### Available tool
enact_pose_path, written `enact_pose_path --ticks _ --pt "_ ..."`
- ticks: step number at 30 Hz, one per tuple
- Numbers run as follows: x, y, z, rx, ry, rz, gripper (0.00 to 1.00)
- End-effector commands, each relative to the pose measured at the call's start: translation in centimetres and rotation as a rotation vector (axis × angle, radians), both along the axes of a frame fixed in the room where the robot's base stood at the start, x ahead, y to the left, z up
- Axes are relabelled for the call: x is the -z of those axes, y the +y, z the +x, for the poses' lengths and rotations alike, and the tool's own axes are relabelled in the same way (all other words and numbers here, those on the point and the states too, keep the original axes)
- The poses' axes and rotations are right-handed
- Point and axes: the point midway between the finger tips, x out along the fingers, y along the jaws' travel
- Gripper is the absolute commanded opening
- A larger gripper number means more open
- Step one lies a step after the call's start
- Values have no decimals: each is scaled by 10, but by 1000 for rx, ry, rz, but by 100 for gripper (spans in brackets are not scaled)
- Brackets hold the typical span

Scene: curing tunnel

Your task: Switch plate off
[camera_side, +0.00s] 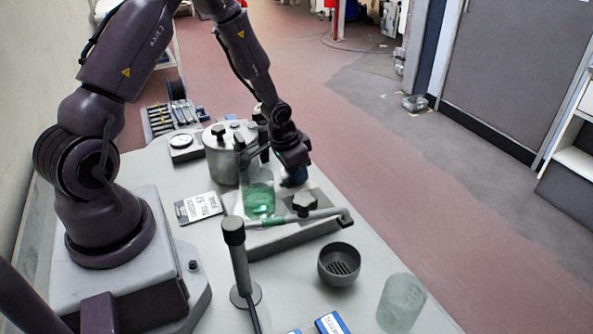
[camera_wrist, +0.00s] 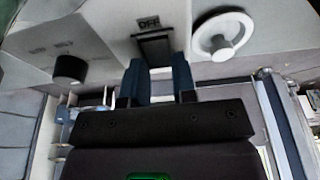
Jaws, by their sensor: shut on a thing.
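The plate (camera_side: 290,238) is a low grey unit on the bench in the side view. A glass beaker of green liquid (camera_side: 259,199) stands at it. In the wrist view a dark switch (camera_wrist: 154,47) sits under an "OFF" label (camera_wrist: 149,22). A white round knob (camera_wrist: 222,35) is to its right and a black knob (camera_wrist: 69,68) to its left.
A steel pot (camera_side: 222,155) stands behind the beaker. A black star knob (camera_side: 305,203) is close to my gripper. A black-capped upright rod (camera_side: 240,262), a dark bowl (camera_side: 339,264) and a frosted cup (camera_side: 401,303) stand in front. A printed card (camera_side: 199,208) lies at left.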

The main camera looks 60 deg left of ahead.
Motion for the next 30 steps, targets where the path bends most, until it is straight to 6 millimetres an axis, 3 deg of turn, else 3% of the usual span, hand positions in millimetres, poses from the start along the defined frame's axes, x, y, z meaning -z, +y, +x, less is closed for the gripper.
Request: enact_pose_path --ticks 1,2,4,5,13,17,30 --pt "0 0 0 -1 1 0 2" --pt "0 0 0 -1 1 0 32" --pt "0 0 0 -1 2 0 48" --pt "0 0 0 -1 2 0 51" --pt "-1 0 0 0 2 0 51" --pt "-10 0 -2 -1 0 1 51" --pt "-98 2 -26 -5 -2 3 51"
